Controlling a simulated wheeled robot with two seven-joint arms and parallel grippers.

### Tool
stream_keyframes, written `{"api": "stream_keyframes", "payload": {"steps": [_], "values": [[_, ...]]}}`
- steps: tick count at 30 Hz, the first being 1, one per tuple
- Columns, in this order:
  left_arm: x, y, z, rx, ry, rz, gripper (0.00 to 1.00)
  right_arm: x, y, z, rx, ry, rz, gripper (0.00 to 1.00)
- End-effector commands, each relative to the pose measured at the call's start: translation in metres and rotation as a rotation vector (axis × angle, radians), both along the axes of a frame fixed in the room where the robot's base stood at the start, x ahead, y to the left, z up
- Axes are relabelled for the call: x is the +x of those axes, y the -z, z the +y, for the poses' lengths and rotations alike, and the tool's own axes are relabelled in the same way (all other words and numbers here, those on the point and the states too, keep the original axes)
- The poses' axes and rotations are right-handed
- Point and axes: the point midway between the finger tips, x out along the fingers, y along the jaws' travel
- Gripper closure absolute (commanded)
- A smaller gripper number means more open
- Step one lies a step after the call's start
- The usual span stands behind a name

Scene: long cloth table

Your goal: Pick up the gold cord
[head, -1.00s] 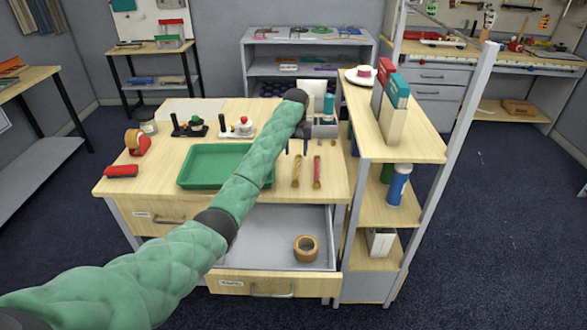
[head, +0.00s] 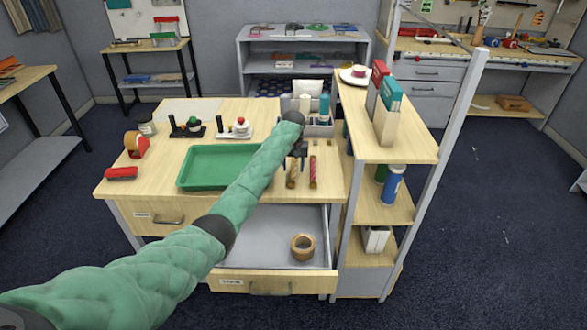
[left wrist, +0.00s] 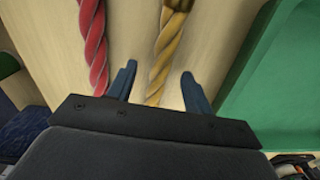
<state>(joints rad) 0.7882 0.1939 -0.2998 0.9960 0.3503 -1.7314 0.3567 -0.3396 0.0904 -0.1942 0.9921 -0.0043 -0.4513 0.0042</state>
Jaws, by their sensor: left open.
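The gold cord (head: 292,174) lies on the wooden tabletop to the right of the green tray, twisted like rope, its far end hidden under my left gripper in the head view. In the left wrist view, the gold cord (left wrist: 166,52) runs between the two blue fingers. My left gripper (head: 293,157) is over the cord's far part; the left wrist view shows it (left wrist: 160,82) open, with a gap on each side of the cord. Whether the fingertips touch the table is unclear. My right gripper is not in view.
A red cord (head: 313,172) lies just right of the gold one. The green tray (head: 186,180) is close on the left. A grey organiser (head: 322,130) stands behind, and a shelf unit (head: 408,149) rises at the right. An open drawer (head: 270,247) holds a tape roll (head: 303,247).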

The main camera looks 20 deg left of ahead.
Motion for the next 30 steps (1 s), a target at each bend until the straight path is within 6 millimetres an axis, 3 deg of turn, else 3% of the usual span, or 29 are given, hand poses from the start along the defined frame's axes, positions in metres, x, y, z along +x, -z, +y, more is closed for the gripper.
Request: {"api": "stream_keyframes", "payload": {"steps": [10, 18, 30], "values": [[0.0001, 0.0067, 0.0000, -0.001, 0.000, -0.001, 0.49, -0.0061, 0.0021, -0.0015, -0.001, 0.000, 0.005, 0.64], [0.0001, 0.0063, -0.0001, -0.001, 0.000, -0.001, 0.99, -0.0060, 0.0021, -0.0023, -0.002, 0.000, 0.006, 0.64], [0.0009, -0.0004, -0.0002, 0.000, 0.001, -0.003, 0.99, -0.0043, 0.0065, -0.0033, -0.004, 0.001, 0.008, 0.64]]}}
